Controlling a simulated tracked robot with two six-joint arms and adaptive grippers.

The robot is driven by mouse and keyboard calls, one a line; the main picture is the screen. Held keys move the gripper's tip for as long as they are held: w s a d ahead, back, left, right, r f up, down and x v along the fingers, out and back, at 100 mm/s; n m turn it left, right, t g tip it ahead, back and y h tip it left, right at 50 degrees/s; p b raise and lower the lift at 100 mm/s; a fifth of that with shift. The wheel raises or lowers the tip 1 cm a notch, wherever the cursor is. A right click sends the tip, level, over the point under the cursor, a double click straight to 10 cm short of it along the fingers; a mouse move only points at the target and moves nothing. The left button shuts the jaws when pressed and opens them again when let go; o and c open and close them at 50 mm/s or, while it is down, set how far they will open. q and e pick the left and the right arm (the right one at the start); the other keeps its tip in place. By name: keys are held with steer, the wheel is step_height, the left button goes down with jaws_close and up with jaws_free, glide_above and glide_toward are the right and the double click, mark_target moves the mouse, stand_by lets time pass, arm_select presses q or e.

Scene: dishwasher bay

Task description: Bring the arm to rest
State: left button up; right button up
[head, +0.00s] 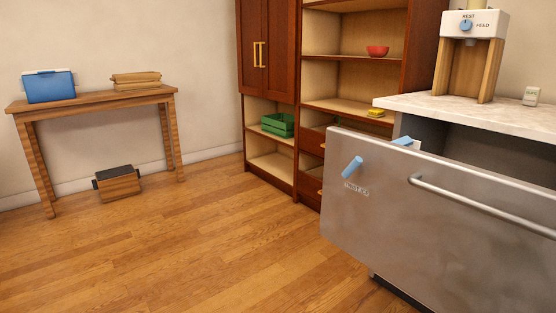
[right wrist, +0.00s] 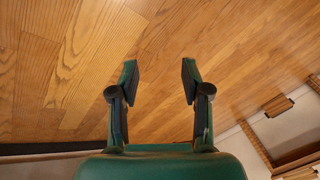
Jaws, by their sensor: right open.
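My right gripper (right wrist: 160,76) shows in the right wrist view. Its two dark green fingers are spread apart, with nothing between them. Wooden floor fills the view behind the fingers, and they touch nothing that I can see. Neither gripper shows in the head view. My left gripper is in no view.
The dishwasher door (head: 435,215), with a long handle and a blue lever, stands at the right in the head view. Behind it are a counter (head: 400,101) with a dispenser (head: 470,50), and a cabinet (head: 270,40). A wooden table (head: 95,101) stands left. The floor between is clear.

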steer(key=s+r+g, duration=0.1)
steer(key=s+g, duration=0.2)
steer(key=s, duration=0.6)
step_height(320, 180, up, 38)
steer(key=w+p, duration=0.1)
steer(key=p, duration=3.7)
steer(key=shift+a+y, duration=0.15)
steer(key=shift+y, duration=0.15)
steer(key=shift+w+f, duration=0.1)
steer(key=shift+f, duration=0.05)
